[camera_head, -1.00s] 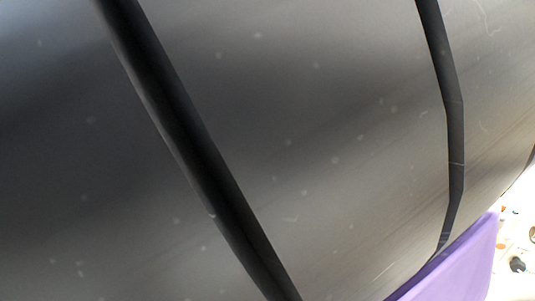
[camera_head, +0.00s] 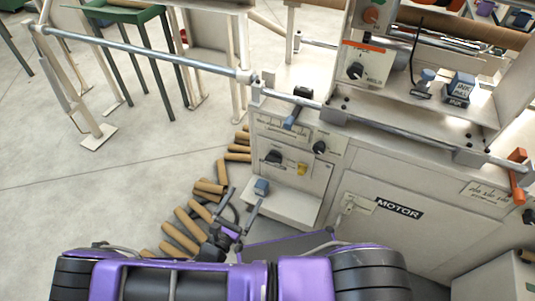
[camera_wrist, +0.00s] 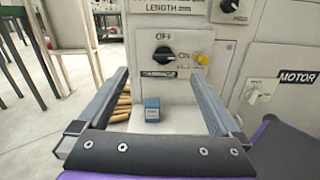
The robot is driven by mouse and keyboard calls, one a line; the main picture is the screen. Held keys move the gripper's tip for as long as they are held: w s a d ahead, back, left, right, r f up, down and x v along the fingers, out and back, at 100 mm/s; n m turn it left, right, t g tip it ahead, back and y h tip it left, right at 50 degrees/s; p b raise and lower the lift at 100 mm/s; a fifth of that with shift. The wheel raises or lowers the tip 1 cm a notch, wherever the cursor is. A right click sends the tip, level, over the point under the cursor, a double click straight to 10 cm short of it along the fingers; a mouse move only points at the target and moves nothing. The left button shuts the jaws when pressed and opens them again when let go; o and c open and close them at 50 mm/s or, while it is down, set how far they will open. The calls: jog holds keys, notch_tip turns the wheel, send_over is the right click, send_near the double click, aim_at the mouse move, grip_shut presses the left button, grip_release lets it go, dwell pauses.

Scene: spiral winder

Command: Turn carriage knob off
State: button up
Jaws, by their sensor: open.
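The knob below the OFF mark is black (camera_wrist: 163,53) and sits on the pale front panel of the machine. Its bar lies roughly level, with one end toward the word On at its right. The label under it is hard to read. The same black knob shows in the head view (camera_head: 273,157). My gripper (camera_wrist: 160,74) is open and empty. In the wrist view its two fingers reach toward the panel, one on each side of the knob's column, with the knob apart from them. In the head view my gripper (camera_head: 241,196) is low, in front of the panel.
A yellow button (camera_wrist: 202,58) is just right of the knob. A blue block (camera_wrist: 152,109) sits on a ledge below it. Another black knob (camera_head: 320,147) is up to the right. Cardboard tubes (camera_head: 180,237) lie on the floor at left. The motor cover (camera_head: 400,235) is at right.

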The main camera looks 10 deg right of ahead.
jog(key=f, duration=0.2)
jog(key=n+b, duration=0.1)
send_near(272, 161)
jog(key=x, duration=0.8)
jog(key=shift+w+d, duration=0.15)
jog(key=shift+r, duration=0.1)
jog(key=shift+c, duration=0.3)
jog(key=c, duration=1.2)
jog(key=shift+c, duration=0.2)
